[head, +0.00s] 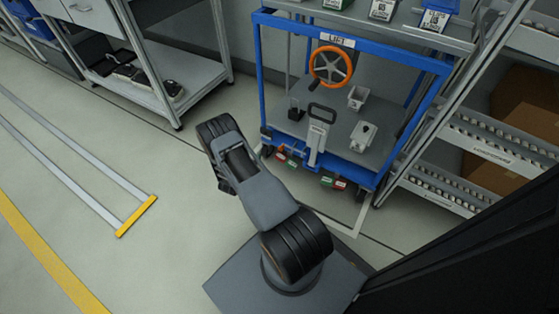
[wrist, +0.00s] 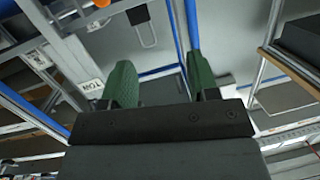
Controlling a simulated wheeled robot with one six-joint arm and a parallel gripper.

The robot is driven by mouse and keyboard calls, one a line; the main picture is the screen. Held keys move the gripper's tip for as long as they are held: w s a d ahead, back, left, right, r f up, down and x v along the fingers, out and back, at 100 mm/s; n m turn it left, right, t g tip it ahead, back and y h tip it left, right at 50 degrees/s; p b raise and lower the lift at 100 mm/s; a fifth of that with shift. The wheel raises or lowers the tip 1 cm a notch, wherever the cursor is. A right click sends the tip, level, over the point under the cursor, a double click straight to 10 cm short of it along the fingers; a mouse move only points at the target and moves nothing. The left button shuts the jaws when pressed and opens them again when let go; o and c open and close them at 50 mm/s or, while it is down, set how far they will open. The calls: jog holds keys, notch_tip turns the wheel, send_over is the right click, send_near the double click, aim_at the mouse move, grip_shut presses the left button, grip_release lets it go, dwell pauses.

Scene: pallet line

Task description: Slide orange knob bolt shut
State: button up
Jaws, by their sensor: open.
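I cannot make out a bolt with an orange knob for certain in either view. In the head view, an orange handwheel (head: 331,66) is mounted on a blue-framed cart (head: 258,75), below a white label. An orange piece (wrist: 101,3) is cut off at the top left edge of the wrist view; I cannot tell which part it is. My gripper (wrist: 162,80) shows in the wrist view with its two green fingers apart and nothing between them. It is not clearly visible in the head view, where my folded arm stands in front of the cart.
Red and green tags hang below. A roller rack (head: 470,140) stands close at the right, a grey shelf unit (head: 200,75) at the left. The floor at left is clear.

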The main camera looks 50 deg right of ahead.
jog(key=g+h+b, duration=0.1)
jog(key=h+b, duration=0.1)
send_near(280, 149)
jog(key=shift+b+x, duration=2.35)
jog(key=shift+x, duration=2.15)
jog(key=shift+c, duration=0.4)
grip_shut()
jog(key=shift+s, duration=0.1)
